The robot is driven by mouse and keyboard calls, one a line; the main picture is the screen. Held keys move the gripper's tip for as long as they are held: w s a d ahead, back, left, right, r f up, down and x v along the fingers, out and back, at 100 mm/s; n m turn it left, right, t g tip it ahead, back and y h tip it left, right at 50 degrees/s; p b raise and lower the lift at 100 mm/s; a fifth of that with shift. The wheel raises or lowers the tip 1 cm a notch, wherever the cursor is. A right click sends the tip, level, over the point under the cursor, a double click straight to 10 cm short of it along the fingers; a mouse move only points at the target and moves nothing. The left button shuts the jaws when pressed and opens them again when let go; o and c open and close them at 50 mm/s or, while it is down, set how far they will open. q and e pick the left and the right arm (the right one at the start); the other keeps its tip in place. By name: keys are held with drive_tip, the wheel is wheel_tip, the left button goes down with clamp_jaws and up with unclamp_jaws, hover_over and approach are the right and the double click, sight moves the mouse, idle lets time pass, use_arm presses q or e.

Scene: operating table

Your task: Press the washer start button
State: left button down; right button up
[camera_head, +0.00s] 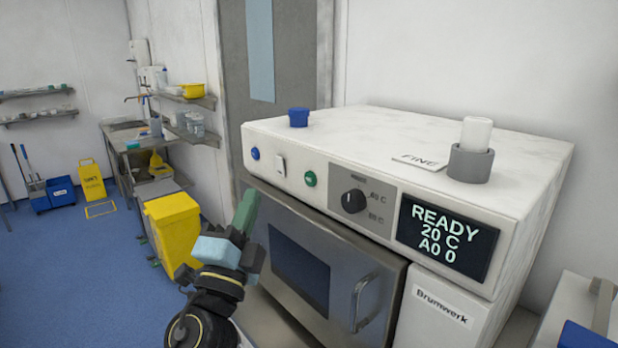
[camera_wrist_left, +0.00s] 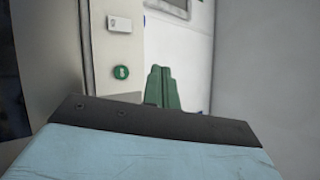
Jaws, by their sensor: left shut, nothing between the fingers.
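The white washer (camera_head: 460,215) stands at the right in the head view. Its front panel carries a green round button (camera_head: 311,179), a blue round button (camera_head: 255,154), a white rocker switch (camera_head: 280,165), a black dial (camera_head: 354,201) and a display (camera_head: 447,238) reading READY, 20 C, A0 0. My left gripper (camera_head: 246,208) has green fingers, shut and empty, in front of the washer door, below and left of the green button, apart from it. In the left wrist view the green button (camera_wrist_left: 122,72) lies left of the shut fingers (camera_wrist_left: 162,88). My right gripper is not in view.
The washer door (camera_head: 318,270) has a bar handle (camera_head: 362,300). A yellow bin (camera_head: 173,230) stands at left; blue floor is open beyond.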

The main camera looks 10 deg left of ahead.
sight(310, 179)
use_arm(q)
drive_tip(key=shift+w+d, duration=0.1)
drive_tip(key=shift+w, duration=0.05)
drive_tip(key=w+d+b, duration=0.1)
drive_tip(key=w+d, duration=0.4)
drive_tip(key=w, duration=0.1)
drive_tip(key=shift+w, duration=0.4)
drive_tip(key=shift+d, duration=0.1)
drive_tip(key=shift+f, duration=0.1)
idle(1.9)
drive_tip(key=shift+w+d+b, duration=0.3)
drive_tip(key=shift+b, duration=0.1)
drive_tip(key=shift+w+d+b, duration=0.2)
drive_tip(key=shift+w+b, duration=0.1)
idle(0.5)
drive_tip(key=shift+s+a, duration=0.1)
idle(0.4)
drive_tip(key=shift+s+a, duration=0.4)
drive_tip(key=shift+s, duration=0.15)
